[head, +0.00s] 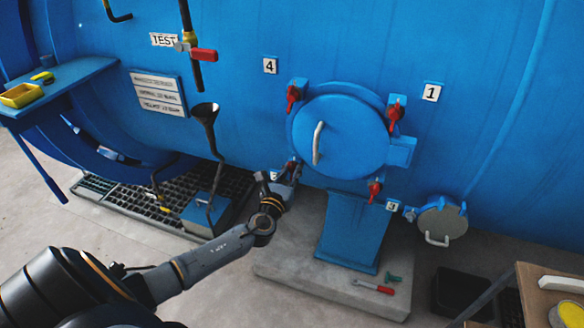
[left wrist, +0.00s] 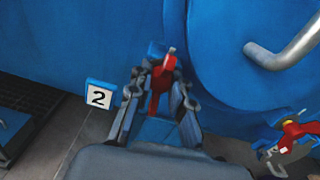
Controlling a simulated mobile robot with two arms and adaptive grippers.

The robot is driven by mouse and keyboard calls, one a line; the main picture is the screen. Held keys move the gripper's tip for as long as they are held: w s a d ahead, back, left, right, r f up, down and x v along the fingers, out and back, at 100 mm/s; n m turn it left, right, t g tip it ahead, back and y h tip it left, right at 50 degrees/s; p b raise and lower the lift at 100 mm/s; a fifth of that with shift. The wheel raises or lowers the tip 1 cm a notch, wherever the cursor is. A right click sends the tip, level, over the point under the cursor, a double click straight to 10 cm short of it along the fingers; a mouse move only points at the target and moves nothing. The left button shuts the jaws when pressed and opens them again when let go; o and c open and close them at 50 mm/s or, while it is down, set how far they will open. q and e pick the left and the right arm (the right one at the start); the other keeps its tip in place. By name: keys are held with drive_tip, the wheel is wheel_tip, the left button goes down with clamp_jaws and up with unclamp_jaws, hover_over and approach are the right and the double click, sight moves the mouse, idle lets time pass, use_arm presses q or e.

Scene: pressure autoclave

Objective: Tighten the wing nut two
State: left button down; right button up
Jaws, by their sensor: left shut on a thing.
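The round blue door (head: 342,138) is closed on the blue vessel, with red wing nuts around its rim. Wing nut two (left wrist: 161,80) is red and sits at the door's lower left, by the plate marked 2 (left wrist: 98,97). My left gripper (head: 290,176) reaches it from the lower left in the head view and mostly hides it there. In the left wrist view the fingers of my left gripper (left wrist: 157,94) are on either side of the red wing nut and shut on it. My right gripper is not in view.
Other red wing nuts are at the upper left (head: 293,95), upper right (head: 396,114) and lower right (head: 375,190). The door handle (head: 317,144) stands out from the door. A blue pedestal (head: 349,232) is below. A red-handled tool (head: 373,287) lies on the concrete slab.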

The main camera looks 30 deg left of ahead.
use_arm(q)
drive_tip(key=shift+f+m, duration=0.15)
drive_tip(key=shift+m, duration=0.55)
drive_tip(key=c, duration=1.2)
unclamp_jaws()
drive_tip(key=v, duration=1.2)
